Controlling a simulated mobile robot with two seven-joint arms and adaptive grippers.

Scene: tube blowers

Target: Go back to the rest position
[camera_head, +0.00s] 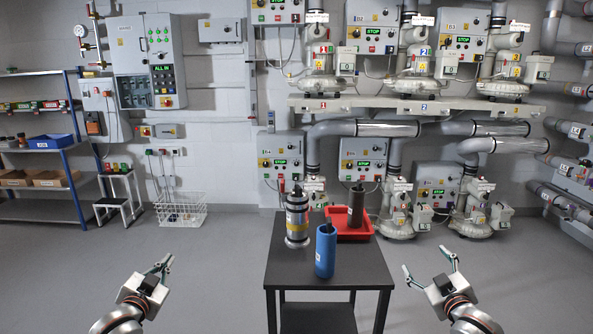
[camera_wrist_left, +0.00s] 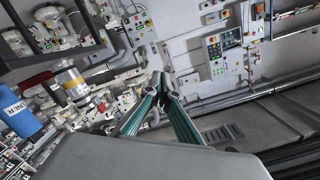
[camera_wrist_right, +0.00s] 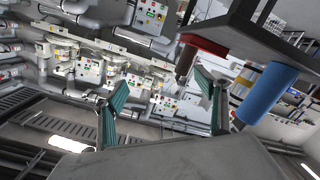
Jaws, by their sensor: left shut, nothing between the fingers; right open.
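My left gripper (camera_head: 163,266) is in the lower left of the head view, left of the dark table and clear of it. Its green fingers meet at the tips in the left wrist view (camera_wrist_left: 160,84), with nothing between them. My right gripper (camera_head: 431,268) is in the lower right of the head view, right of the table and clear of it. Its fingers are spread wide and empty, and they also show apart in the right wrist view (camera_wrist_right: 160,85). Both grippers hang over open floor.
On the dark table (camera_head: 345,272) stand a blue cylinder (camera_head: 325,252), a silver cylinder with a yellow band (camera_head: 297,220) and a red tray (camera_head: 348,237) with a dark brown cylinder (camera_head: 357,208). Blower units line the back wall. A shelf (camera_head: 40,215), small steps (camera_head: 115,207) and a wire basket (camera_head: 181,216) stand left.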

